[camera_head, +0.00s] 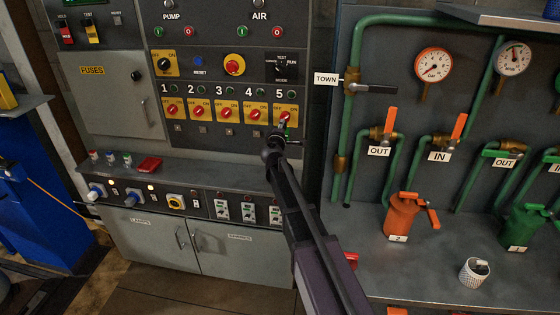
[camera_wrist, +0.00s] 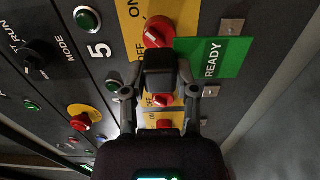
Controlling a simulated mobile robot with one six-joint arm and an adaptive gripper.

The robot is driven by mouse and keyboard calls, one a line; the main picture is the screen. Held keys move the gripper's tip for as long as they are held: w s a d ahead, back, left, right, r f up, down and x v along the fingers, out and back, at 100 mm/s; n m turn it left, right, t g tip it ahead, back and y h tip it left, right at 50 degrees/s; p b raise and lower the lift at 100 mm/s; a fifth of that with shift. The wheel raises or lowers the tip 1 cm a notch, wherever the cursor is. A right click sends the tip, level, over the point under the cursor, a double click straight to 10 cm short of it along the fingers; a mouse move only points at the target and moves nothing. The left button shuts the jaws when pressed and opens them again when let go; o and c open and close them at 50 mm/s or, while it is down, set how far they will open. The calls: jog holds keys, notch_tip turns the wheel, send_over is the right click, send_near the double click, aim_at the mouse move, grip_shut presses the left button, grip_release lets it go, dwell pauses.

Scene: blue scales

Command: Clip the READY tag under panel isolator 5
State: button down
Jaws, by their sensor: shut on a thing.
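My gripper (camera_wrist: 161,66) is shut on the green READY tag (camera_wrist: 218,58), which sticks out to the right of the fingertips in the wrist view. The gripped edge is hidden by the fingers. In the head view my gripper (camera_head: 279,131) is just below isolator 5 (camera_head: 285,116). Its red knob (camera_wrist: 157,34) on a yellow ON/OFF plate shows just above the fingertips in the wrist view. A square metal clip (camera_wrist: 232,26) shows beside the tag's upper edge. I cannot tell whether the tag touches the clip or panel.
A second metal clip (camera_wrist: 211,91) and neighbouring isolator 4 (camera_head: 226,114) are close by. A red emergency button (camera_head: 234,64) and MODE selector (camera_head: 281,67) are above. A shelf (camera_head: 190,177) juts out below. The TOWN pipework (camera_head: 350,110) stands to the right.

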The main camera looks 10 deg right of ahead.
notch_tip(320, 180, down, 10)
jog(key=b, duration=0.8)
jog(key=shift+s+a+r, duration=0.2)
jog(key=shift+s+r, duration=0.05)
jog(key=shift+w, duration=0.15)
jog(key=shift+x, duration=2.75)
jog(key=shift+w+d, duration=0.2)
jog(key=shift+w, duration=0.3)
dwell(0.5)
jog(key=shift+c, duration=1.5)
grip_release()
jog(key=v, duration=1.2)
